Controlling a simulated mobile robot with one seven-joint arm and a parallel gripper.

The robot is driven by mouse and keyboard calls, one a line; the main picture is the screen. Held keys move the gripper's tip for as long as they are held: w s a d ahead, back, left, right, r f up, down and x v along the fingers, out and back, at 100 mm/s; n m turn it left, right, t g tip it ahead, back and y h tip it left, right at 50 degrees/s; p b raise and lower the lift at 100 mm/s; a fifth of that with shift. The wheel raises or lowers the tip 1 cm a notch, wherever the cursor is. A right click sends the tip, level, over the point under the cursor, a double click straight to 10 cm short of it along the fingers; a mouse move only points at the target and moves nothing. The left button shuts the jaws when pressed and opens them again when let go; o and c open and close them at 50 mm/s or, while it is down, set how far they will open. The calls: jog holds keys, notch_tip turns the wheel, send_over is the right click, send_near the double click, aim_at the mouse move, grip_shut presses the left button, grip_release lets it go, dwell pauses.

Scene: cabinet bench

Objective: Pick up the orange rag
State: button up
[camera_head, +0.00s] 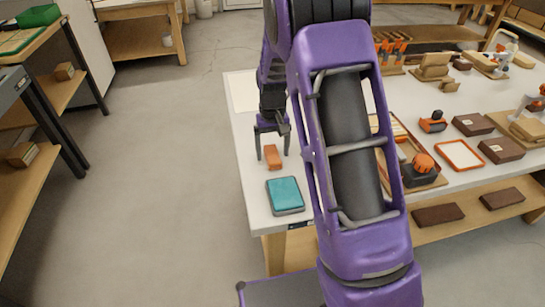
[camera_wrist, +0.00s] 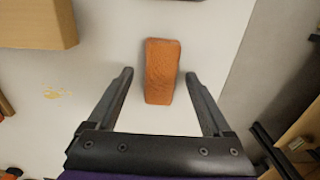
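The orange rag appears as a small orange, block-shaped piece (camera_head: 273,156) lying on the white bench top near its left edge. In the wrist view the orange rag (camera_wrist: 162,70) lies between and slightly beyond the fingertips, long side pointing away from me. My gripper (camera_head: 272,150) is open, with its two fingers apart around the rag's line. In the wrist view my gripper (camera_wrist: 158,76) shows clear gaps on both sides of the rag, and nothing is held. I cannot tell how high the fingers are above the bench.
A teal-topped box (camera_head: 286,194) sits on the bench in front of the rag. A tan block (camera_wrist: 38,22) is at the wrist view's upper left. Tools, brown blocks and a red-rimmed tray (camera_head: 459,155) fill the bench's right side. The bench edge is close on the left.

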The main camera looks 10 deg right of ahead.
aim_at(273, 153)
grip_shut()
jog(key=shift+r, duration=0.1)
notch_tip(273, 153, up, 10)
jog(key=p, duration=0.1)
jog(key=shift+p, duration=0.35)
jog(key=c, duration=0.6)
grip_release()
jog(key=c, duration=0.5)
jog(key=s, duration=0.4)
jog(key=s+b, duration=0.1)
jog(key=s, duration=0.9)
jog(key=shift+f+b, duration=0.35)
jog(key=shift+f, duration=0.05)
jog(key=shift+c, duration=0.2)
